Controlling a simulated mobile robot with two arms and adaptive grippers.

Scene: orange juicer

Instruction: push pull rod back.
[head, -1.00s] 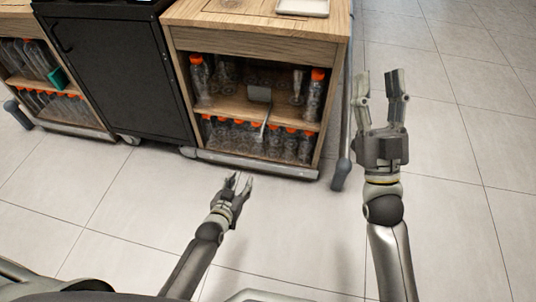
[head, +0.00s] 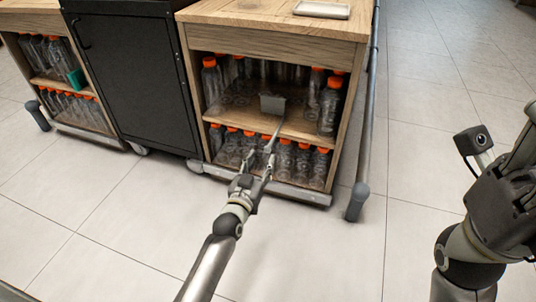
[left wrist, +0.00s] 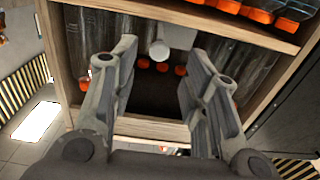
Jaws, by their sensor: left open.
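The pull rod shows in the head view as a grey block (head: 272,104) with a thin light rod (head: 276,131) slanting down from it, in front of the cart's middle shelf. My left gripper (head: 259,162) is open, its fingers close to the rod's lower end; contact cannot be told. In the left wrist view, the pale block (left wrist: 178,36) and a round rod end (left wrist: 159,50) appear between and beyond the open fingers (left wrist: 160,72). Nothing is visibly gripped. My right gripper (head: 510,195) is at the right edge, its fingers partly cut off.
The wooden cart (head: 280,48) holds several orange-capped bottles (head: 330,105) on two shelves around the rod. A tray (head: 322,9) lies on top. A black cabinet (head: 130,80) stands left. A grey rail post (head: 357,200) stands at the cart's right. Floor in front is open.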

